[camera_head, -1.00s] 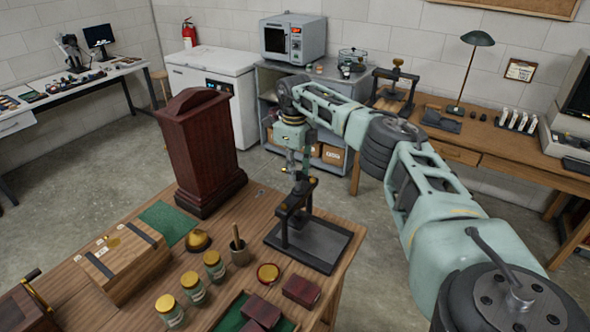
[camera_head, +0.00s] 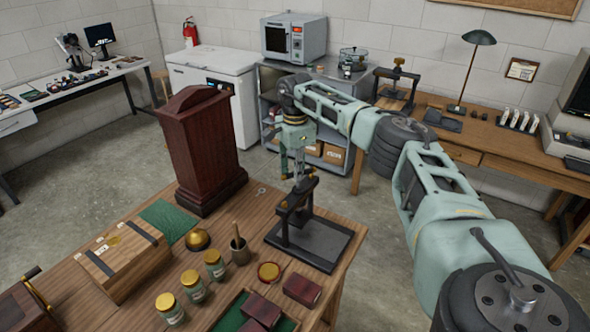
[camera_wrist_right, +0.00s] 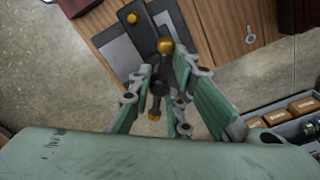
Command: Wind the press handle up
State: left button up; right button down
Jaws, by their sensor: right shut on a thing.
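The press (camera_head: 308,234) is a dark metal frame with a crossbar and a flat base plate, standing near the right corner of the wooden table (camera_head: 258,206). My right gripper (camera_head: 298,178) hangs straight down over the top of the press. In the right wrist view the gripper (camera_wrist_right: 158,92) is shut on the press handle, a dark bar with a brass knob (camera_wrist_right: 166,46) at one end and another brass end (camera_wrist_right: 154,115) between the fingers. The press base (camera_wrist_right: 124,52) shows below. The fingers hide part of the handle. My left gripper is out of view.
A dark red wooden stand (camera_head: 203,140) rises to the left of the press. Brass-lidded jars (camera_head: 194,286), a mortar with a pestle (camera_head: 238,250), a wooden chest (camera_head: 125,262) and dark red boxes (camera_head: 302,290) sit on the table. A second press (camera_head: 397,86) stands on the back desk.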

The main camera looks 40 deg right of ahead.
jog(key=n, duration=0.6)
jog(key=shift+s+d+r+n, duration=0.1)
jog(key=shift+s+r+n, duration=0.05)
jog(key=shift+r+n, duration=0.15)
dwell(0.5)
jog(key=c, duration=1.9)
grip_release()
jog(key=shift+c, duration=0.2)
jog(key=shift+o, duration=0.4)
jog(key=shift+f, duration=0.15)
notch_tip(320, 180, up, 12)
